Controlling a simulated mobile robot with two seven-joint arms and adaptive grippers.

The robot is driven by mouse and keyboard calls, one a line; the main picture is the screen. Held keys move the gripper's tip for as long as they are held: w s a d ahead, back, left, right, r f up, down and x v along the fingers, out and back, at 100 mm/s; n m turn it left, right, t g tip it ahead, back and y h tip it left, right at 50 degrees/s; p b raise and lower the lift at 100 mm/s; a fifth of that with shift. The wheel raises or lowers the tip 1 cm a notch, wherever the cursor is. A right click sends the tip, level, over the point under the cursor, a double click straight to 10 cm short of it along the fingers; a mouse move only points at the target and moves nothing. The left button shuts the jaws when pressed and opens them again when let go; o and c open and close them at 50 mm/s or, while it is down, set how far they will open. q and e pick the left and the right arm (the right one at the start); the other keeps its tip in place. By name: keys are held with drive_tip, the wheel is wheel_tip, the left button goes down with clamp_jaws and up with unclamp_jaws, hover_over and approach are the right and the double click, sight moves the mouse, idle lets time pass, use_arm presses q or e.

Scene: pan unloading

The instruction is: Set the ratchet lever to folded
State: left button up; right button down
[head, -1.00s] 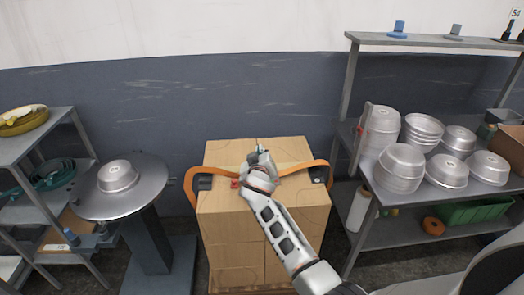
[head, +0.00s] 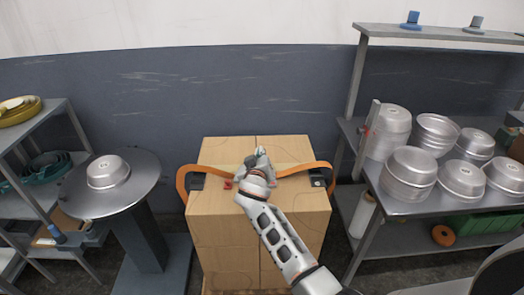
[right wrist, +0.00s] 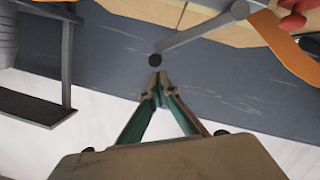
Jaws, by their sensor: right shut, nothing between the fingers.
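A wooden-faced box (head: 225,245) stands in the middle, with an orange strap (head: 182,183) across its top. A red buckle part (head: 228,184) sits on the strap, left of my right gripper (head: 259,155). The arm hides most of the ratchet in the head view. In the right wrist view a grey lever (right wrist: 205,32) with a dark round end runs from the upper right. My right gripper (right wrist: 157,86) is shut and empty, its tips close below that end. I cannot tell whether they touch. A red part (right wrist: 292,22) and the orange strap (right wrist: 290,50) show beyond.
Dark corner guards (head: 318,178) sit under the strap at the box sides. A round table (head: 75,205) with an upturned pan (head: 108,172) stands left. Steel shelves (head: 375,185) with several pans stand right. Floor gaps lie either side of the box.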

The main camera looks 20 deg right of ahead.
use_arm(q)
drive_tip(key=shift+w+d+f, duration=0.1)
drive_tip(key=shift+d, duration=0.3)
use_arm(e)
drive_tip(key=shift+s+d+f, duration=0.1)
drive_tip(key=shift+d+f, duration=0.05)
drive_tip(key=shift+f, duration=0.15)
use_arm(q)
drive_tip(key=shift+a, duration=0.15)
use_arm(e)
drive_tip(key=shift+d, duration=0.15)
